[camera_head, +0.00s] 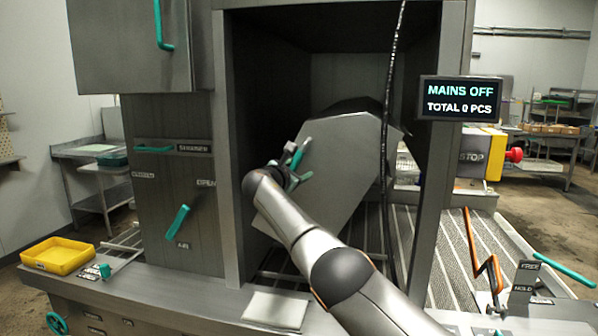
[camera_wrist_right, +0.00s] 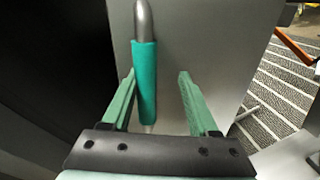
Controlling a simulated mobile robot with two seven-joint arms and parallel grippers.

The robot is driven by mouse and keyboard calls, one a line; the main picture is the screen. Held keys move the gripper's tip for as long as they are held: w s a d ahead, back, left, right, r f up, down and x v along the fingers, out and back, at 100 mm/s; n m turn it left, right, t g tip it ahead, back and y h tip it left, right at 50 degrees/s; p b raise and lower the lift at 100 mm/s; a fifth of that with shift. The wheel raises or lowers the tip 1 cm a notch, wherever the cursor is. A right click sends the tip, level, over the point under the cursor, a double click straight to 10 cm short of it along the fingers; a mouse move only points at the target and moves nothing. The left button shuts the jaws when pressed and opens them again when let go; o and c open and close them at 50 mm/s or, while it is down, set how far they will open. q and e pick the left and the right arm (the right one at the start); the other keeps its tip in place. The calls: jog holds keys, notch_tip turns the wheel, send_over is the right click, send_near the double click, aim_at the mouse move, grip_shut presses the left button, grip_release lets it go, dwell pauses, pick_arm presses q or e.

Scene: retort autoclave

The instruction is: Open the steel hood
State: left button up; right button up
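The steel hood (camera_head: 345,150) is a grey metal cover sitting tilted inside the machine's dark opening in the head view. Its flat face fills the background in the wrist view (camera_wrist_right: 200,40). A handle with a teal grip (camera_wrist_right: 145,75) stands on that face, also partly visible in the head view (camera_head: 299,154). My right gripper (camera_wrist_right: 157,78) is open, with its green fingers on either side of the handle grip. The grip is nearer the left finger; whether they touch I cannot tell. In the head view the right gripper (camera_head: 290,172) is partly hidden by my arm. My left gripper is out of view.
A frame post (camera_head: 229,150) stands left of the hood and another (camera_head: 440,150) right. A black cable (camera_head: 388,130) hangs in front of the hood. A display (camera_head: 460,98) reads MAINS OFF. A yellow tray (camera_head: 58,256) and a white pad (camera_head: 275,309) lie on the front ledge.

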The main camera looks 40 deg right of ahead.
jog(key=shift+s+d+f, duration=0.15)
jog(key=shift+f, duration=0.1)
jog(key=shift+s+a+f+b, duration=0.1)
jog(key=shift+a+b, duration=0.1)
jog(key=shift+b, duration=0.3)
jog(key=b+v, duration=0.3)
jog(key=v, duration=0.9)
jog(key=shift+a+r, duration=0.2)
jog(key=shift+r, duration=0.15)
jog(key=shift+d, duration=0.1)
